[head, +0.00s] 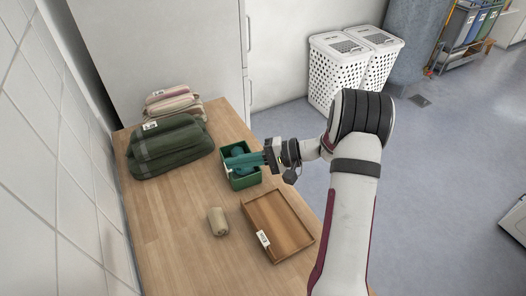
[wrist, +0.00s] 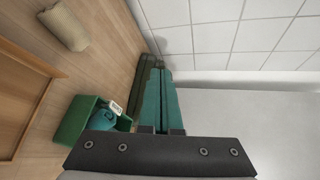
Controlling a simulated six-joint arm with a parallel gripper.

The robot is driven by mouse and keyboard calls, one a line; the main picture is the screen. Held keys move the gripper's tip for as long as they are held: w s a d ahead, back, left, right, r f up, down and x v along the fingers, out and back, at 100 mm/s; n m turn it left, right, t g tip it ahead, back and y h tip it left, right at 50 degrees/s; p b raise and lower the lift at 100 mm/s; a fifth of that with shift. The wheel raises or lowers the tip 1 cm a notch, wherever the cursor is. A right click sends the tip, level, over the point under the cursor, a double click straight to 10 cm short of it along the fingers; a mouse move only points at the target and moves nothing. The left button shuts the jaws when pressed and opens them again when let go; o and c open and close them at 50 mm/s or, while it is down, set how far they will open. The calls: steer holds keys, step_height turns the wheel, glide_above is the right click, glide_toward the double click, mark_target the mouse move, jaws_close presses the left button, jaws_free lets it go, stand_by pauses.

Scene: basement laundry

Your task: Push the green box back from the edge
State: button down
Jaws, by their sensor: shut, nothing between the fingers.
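The green box (head: 246,181) stands on the wooden counter (head: 165,215), close to the counter's right edge in the head view. It is open at the top and holds something dark teal. In the wrist view the green box (wrist: 70,121) shows a white label and a teal rolled item inside. My gripper (head: 228,162), with teal fingers, is shut and empty. In the head view its fingers overlap the box's upper part; in the wrist view the gripper (wrist: 164,85) shows beside the box. I cannot tell whether they touch.
Dark green folded towels (head: 170,148) lie behind and left of the box, with striped folded cloths (head: 172,103) beyond. A beige roll (head: 218,221) and a wooden tray (head: 278,226) lie nearer. White hampers (head: 340,75) stand on the floor. Bare counter lies left of the box.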

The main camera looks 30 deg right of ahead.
steer(key=s+a+r+n+g+h, duration=0.1)
steer(key=s+a+r+g, duration=0.25)
steer(key=s+a, duration=0.25)
steer(key=s+a+r+n+g+h, duration=0.2)
steer(key=s+a+r+g, duration=0.15)
steer(key=s+a, duration=0.25)
steer(key=s+g+h, duration=0.2)
steer(key=s+h, duration=0.4)
steer(key=s, duration=0.4)
steer(key=w+d+m+t+h, duration=0.1)
steer(key=w+d+m+h, duration=0.1)
steer(key=w+d, duration=0.45)
steer(key=w+d+m+h, duration=0.2)
steer(key=w+d, duration=0.1)
steer(key=w, duration=0.7)
steer(key=w+d+m+t+h, duration=0.1)
steer(key=w+d+m, duration=0.25)
steer(key=w, duration=0.45)
steer(key=w+d+f+m+h, duration=0.2)
steer(key=w+d+f+m, duration=0.1)
steer(key=w+d+f, duration=0.65)
steer(key=x, duration=0.5)
steer(key=d+x, duration=0.1)
steer(key=x, duration=0.4)
steer(key=shift+d, duration=0.25)
steer(key=a, duration=0.3)
steer(key=shift+s+r, duration=0.1)
steer(key=shift+r, duration=0.15)
steer(key=shift+s+a, duration=0.1)
steer(key=shift+a, duration=0.5)
